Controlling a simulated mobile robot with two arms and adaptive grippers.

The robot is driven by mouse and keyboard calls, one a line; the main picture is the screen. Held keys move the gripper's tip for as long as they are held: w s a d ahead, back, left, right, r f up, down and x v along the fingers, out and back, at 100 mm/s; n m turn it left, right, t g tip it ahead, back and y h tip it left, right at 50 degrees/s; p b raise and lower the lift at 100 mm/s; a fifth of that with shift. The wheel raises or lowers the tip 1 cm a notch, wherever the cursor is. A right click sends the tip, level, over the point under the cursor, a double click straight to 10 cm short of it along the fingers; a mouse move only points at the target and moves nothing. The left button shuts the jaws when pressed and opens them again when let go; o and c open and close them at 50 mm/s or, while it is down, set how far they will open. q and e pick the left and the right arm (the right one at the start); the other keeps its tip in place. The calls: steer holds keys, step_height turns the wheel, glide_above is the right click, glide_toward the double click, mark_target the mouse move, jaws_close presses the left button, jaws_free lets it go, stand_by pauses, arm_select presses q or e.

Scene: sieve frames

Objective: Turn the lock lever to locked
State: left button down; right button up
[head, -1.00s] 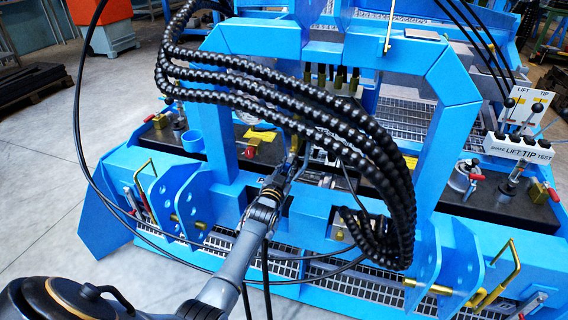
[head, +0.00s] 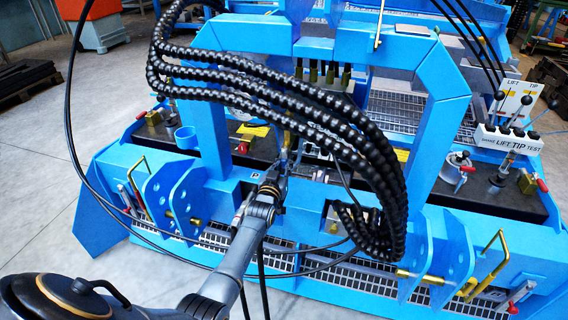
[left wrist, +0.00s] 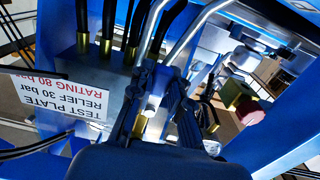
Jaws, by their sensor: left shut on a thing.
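My left gripper (head: 284,158) reaches into the middle of the blue frame (head: 215,135), its tips partly behind the black hoses. In the left wrist view its dark fingers (left wrist: 165,80) are closed together at two thin silver bars (left wrist: 195,30). It appears shut on this metal part; the fingers hide where they touch it. I cannot tell for certain whether this is the lock lever, or its position. Red-handled valves sit on the dark bench, one at the right (head: 460,167). A red knob (left wrist: 250,110) on a brass block shows in the left wrist view. My right gripper is not in view.
A thick bundle of ribbed black hoses (head: 270,90) arches in front of the frame and over my left gripper. A white test-plate label (left wrist: 70,95) and brass hose fittings (left wrist: 107,47) are close to the fingers. A LIFT/TIP control box (head: 510,140) stands at the right.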

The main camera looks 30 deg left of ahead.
arm_select(q)
steer(key=shift+f, duration=0.1)
steer(key=c, duration=1.2)
jaws_free()
steer(key=v, duration=1.2)
